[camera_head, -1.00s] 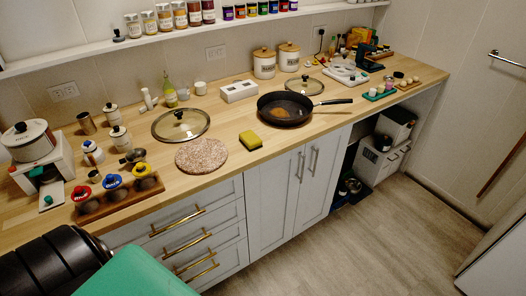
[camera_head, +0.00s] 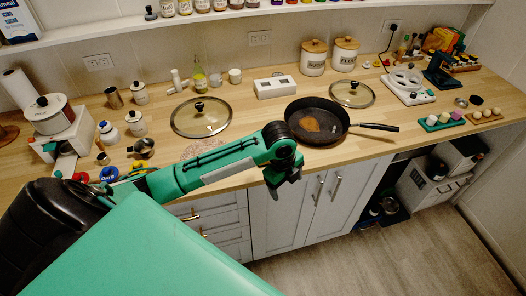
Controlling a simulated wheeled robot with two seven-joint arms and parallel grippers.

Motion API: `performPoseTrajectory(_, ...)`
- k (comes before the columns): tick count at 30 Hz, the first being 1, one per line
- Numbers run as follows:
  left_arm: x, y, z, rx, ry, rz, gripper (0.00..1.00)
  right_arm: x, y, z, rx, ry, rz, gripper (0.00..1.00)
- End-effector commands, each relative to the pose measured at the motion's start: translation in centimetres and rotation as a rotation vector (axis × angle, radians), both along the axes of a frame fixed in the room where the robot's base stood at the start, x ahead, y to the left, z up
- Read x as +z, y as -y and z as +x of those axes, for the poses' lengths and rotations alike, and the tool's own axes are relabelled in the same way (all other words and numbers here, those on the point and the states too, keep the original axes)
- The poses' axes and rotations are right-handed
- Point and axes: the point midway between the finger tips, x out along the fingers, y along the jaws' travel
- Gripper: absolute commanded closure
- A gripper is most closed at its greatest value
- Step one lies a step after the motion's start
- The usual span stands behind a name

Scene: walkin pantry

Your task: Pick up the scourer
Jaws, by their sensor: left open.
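The scourer, a yellow and dark block seen earlier on the counter between the round cork-like mat (camera_head: 203,149) and the frying pan (camera_head: 317,121), does not show now; my left arm and wrist cover that part of the counter. My left gripper (camera_head: 284,186) is open, with its dark fingers pointing down near the counter's front edge, left of and in front of the pan. No object shows between its fingers. My right gripper is not in view.
The pan's handle (camera_head: 375,126) points right along the counter (camera_head: 235,94). A glass lid (camera_head: 201,118) lies behind the mat, with a white box (camera_head: 275,87) farther back. Cabinet doors (camera_head: 310,203) drop below the front edge. A shelf (camera_head: 240,14) runs above.

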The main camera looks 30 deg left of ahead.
Motion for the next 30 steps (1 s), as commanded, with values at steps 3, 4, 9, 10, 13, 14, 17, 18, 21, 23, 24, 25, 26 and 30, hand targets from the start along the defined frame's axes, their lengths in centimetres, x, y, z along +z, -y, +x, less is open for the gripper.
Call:
performPoseTrajectory(3, 2.8, -2.8, 2.2, -0.138, -0.011, 0.063, 0.22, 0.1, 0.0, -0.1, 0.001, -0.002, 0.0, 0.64)
performPoseTrajectory(4, 3.5, -3.5, 2.8, -0.171, -0.017, 0.077, 0.22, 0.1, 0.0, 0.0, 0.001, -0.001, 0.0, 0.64)
performPoseTrajectory(9, 7.4, -8.3, 5.8, -0.329, -0.053, 0.13, 0.22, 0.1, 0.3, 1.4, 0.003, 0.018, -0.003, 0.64)
performPoseTrajectory(10, 8.1, -9.1, 6.2, -0.349, -0.058, 0.135, 0.22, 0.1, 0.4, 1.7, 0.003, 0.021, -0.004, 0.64)
performPoseTrajectory(13, 10.0, -11.2, 7.1, -0.405, -0.071, 0.145, 0.22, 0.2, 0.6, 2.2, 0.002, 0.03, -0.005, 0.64)
performPoseTrajectory(14, 10.5, -11.7, 7.3, -0.419, -0.075, 0.146, 0.22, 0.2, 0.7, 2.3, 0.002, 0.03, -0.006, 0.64)
performPoseTrajectory(17, 11.6, -12.9, 7.7, -0.448, -0.081, 0.147, 0.22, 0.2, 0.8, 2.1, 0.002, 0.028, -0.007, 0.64)
performPoseTrajectory(18, 11.8, -13.1, 7.8, -0.456, -0.084, 0.146, 0.22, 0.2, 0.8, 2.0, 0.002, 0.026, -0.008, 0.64)
performPoseTrajectory(21, 11.3, -13.4, 7.9, -0.464, -0.09, 0.144, 0.22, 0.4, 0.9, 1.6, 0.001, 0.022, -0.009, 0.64)
performPoseTrajectory(23, 10.4, -13.4, 7.8, -0.466, -0.091, 0.145, 0.22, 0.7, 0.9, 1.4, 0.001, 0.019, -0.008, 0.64)
performPoseTrajectory(24, 9.7, -13.4, 7.8, -0.466, -0.092, 0.145, 0.22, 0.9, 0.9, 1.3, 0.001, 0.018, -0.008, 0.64)
performPoseTrajectory(25, 9.0, -13.4, 7.8, -0.467, -0.092, 0.144, 0.22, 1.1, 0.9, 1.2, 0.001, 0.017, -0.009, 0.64)
performPoseTrajectory(26, 8.4, -13.4, 7.8, -0.466, -0.092, 0.144, 0.22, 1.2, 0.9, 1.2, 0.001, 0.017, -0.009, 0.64)
performPoseTrajectory(30, 5.8, -13.4, 7.9, -0.463, -0.09, 0.144, 0.22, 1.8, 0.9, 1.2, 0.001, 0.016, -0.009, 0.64)
